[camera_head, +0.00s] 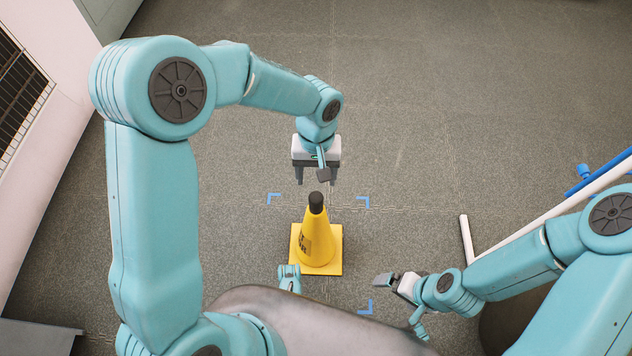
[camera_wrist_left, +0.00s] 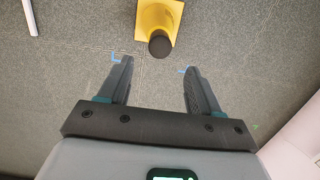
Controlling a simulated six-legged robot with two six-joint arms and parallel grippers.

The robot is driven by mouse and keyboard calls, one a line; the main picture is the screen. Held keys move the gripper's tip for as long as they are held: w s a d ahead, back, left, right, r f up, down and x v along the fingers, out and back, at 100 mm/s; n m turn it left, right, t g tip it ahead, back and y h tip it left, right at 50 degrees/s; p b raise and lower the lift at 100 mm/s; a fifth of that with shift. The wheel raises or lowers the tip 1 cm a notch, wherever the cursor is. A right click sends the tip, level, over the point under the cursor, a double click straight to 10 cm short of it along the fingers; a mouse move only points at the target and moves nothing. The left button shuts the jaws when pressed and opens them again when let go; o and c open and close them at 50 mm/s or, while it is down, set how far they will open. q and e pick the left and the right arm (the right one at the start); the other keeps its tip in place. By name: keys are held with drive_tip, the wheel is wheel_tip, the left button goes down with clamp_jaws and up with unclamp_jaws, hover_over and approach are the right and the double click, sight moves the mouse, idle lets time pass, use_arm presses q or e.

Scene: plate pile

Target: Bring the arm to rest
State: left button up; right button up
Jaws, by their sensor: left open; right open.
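My left gripper (camera_head: 315,177) is open and empty above the floor, just beyond the yellow cone in the head view. In the left wrist view its two fingers (camera_wrist_left: 158,82) are spread apart with bare floor between them. My right gripper (camera_head: 384,281) is at the lower right of the cone, apart from it. The gap between its fingers is hard to see from this angle, and nothing shows in it.
A yellow cone (camera_head: 317,240) with a black tip stands upright on a square base; it also shows in the left wrist view (camera_wrist_left: 158,18). Blue corner marks (camera_head: 363,201) lie around it. A white and blue frame (camera_head: 560,215) stands at right. A pale wall is at left. The far floor is clear.

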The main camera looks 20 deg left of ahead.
use_arm(q)
wheel_tip(320, 180, up, 2)
drive_tip(key=shift+w, duration=0.15)
idle(0.6)
